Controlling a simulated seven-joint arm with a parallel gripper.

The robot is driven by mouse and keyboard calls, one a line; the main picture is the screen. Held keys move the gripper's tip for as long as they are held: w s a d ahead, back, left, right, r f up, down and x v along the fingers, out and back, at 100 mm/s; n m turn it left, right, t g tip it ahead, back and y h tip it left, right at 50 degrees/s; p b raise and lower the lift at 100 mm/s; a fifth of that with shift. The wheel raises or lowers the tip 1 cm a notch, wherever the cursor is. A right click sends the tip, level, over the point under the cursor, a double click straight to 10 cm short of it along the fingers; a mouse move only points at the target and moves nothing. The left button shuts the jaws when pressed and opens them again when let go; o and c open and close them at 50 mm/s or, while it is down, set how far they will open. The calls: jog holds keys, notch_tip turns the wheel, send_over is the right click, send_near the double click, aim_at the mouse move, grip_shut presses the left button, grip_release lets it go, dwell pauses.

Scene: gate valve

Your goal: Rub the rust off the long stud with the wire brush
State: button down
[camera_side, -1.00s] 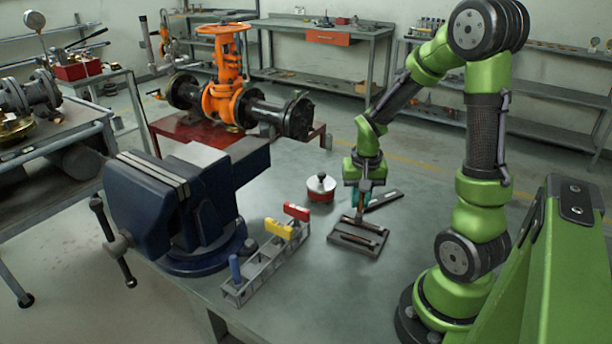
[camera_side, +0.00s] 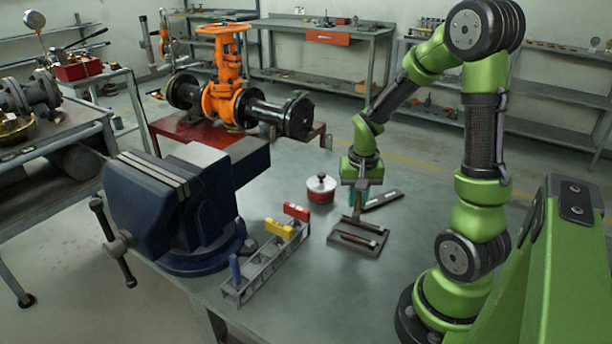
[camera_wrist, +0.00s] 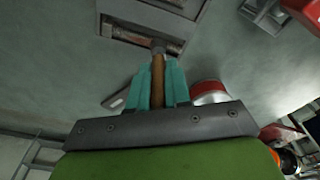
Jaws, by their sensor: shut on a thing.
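My gripper (camera_side: 360,193) is shut on the brown handle of the wire brush (camera_side: 357,207). In the wrist view, the teal fingers of my gripper (camera_wrist: 157,82) clasp the brush handle (camera_wrist: 158,70), and the dark brush head points toward the tray. The grey tray (camera_side: 345,244) lies on the bench below the gripper. A long rust-brown stud (camera_side: 357,240) lies in the tray; it also shows in the wrist view (camera_wrist: 130,36). The brush's lower end is at or just above the tray's far part; I cannot tell whether it touches the stud.
A red and white pot (camera_side: 321,187) stands left of the gripper. A flat dark tool (camera_side: 384,200) lies behind it. A rack with red, yellow and blue handled tools (camera_side: 262,268) and a blue vise (camera_side: 190,205) stand to the left. The bench front is clear.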

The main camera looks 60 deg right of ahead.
jog(key=shift+s+d, duration=0.15)
jog(key=shift+s, duration=2.6)
notch_tip(320, 180, up, 8)
jog(key=shift+r, duration=0.2)
jog(key=shift+s, duration=0.1)
